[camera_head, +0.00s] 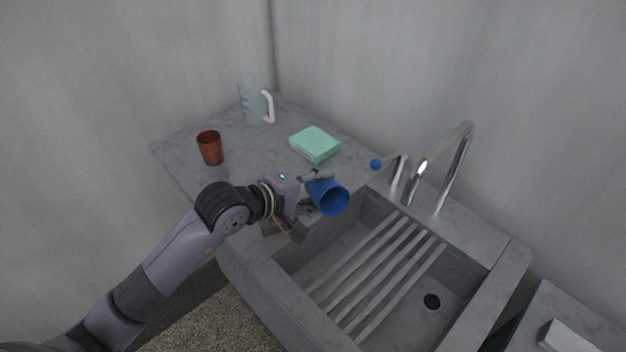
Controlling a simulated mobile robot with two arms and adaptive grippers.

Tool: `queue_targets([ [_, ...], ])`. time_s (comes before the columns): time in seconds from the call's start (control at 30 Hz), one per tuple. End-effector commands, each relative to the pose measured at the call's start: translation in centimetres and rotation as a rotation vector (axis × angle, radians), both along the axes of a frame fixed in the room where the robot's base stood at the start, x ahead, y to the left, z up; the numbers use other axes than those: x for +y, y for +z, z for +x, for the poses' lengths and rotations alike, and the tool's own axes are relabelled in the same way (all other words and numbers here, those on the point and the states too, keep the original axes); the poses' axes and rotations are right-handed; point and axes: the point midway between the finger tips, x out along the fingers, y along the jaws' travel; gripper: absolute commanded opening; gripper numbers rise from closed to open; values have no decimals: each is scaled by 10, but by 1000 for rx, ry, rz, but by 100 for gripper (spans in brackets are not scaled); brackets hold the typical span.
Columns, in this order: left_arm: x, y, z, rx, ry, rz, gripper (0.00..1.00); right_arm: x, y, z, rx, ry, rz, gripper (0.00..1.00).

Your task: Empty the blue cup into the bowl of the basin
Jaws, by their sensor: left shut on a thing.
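The blue cup (328,197) is tilted, nearly on its side, with its mouth facing right and toward the camera. My left gripper (315,192) is shut on the cup and holds it over the left edge of the basin. The basin (280,273) is grey stone, with a ribbed rack of pale bars across its bowl (432,272) and a dark drain at the right. No contents are visible in the cup's mouth. My right gripper is not in view.
A red cup (210,148), a clear jug with a white handle (254,101) and a mint-green box (314,144) stand on the counter at the left and back. A small blue ball (376,164) lies near the metal tap (453,168) behind the basin.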

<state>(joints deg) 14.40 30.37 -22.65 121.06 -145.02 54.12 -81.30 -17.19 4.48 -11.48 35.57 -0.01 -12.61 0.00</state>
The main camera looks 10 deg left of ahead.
Motion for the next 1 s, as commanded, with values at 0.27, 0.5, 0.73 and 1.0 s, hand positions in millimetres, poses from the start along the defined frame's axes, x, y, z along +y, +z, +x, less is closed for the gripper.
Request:
queue_targets([
  [0.27,-3,13,-3,96,-3,-69,12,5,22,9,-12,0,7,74],
  [0.5,-1,21,0,200,-3,-151,12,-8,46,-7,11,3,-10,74],
  [0.73,1,30,3,314,-2,-240,12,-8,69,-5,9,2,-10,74],
  [1.0,4,41,7,455,-4,-350,12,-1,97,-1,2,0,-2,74],
])
